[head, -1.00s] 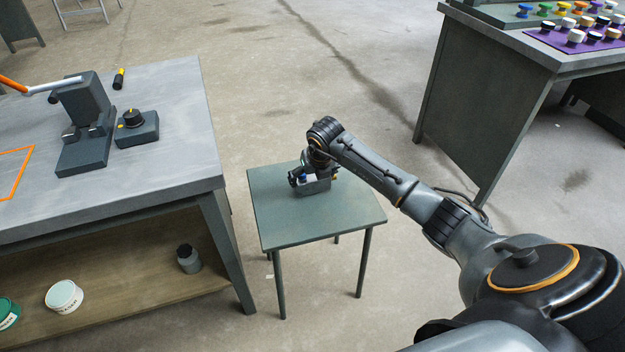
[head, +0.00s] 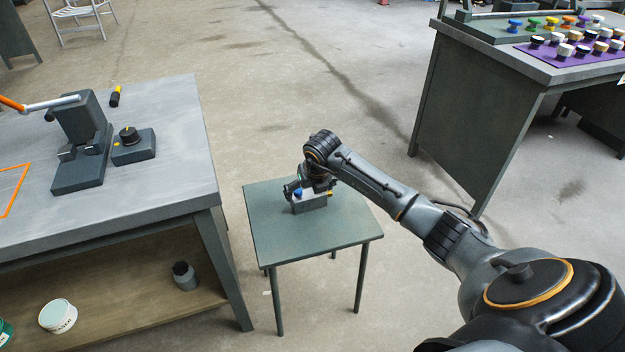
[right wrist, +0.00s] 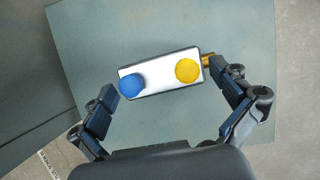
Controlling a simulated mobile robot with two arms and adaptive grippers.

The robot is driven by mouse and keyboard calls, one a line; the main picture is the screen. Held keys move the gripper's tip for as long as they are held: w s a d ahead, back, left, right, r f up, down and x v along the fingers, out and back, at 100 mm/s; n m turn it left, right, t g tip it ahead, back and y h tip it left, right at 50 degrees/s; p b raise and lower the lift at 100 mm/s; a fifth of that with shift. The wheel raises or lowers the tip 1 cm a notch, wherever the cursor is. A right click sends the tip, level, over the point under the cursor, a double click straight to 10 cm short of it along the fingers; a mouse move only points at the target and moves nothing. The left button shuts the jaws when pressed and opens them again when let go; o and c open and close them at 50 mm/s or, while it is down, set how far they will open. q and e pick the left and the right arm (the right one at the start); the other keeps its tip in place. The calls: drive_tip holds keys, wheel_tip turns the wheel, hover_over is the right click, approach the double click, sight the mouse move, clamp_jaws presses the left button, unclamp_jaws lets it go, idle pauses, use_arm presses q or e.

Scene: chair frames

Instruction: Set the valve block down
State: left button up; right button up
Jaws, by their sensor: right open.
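The valve block (head: 310,204) is a small grey block standing on a small green table (head: 320,232). In the right wrist view its white top (right wrist: 158,76) carries a blue knob (right wrist: 132,85) and a yellow knob (right wrist: 188,70), and a brass fitting (right wrist: 208,60) sticks out at its right end. My right gripper (head: 311,188) is over the block. In the right wrist view the gripper (right wrist: 168,82) is open, with one finger beside each end of the block and small gaps visible. My left gripper is not in view.
A grey workbench (head: 170,200) with a lever press (head: 82,145) and a dark knob box (head: 132,147) stands left of the small table. Another bench (head: 470,120) with coloured knobs stands at the upper right. The small table's front is bare.

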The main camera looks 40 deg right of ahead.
use_arm(q)
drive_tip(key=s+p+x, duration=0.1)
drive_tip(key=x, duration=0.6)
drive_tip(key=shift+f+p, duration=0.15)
drive_tip(key=shift+p, duration=0.2)
use_arm(e)
drive_tip(key=v, duration=1)
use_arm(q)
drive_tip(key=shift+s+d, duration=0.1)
use_arm(e)
drive_tip(key=shift+s, duration=0.1)
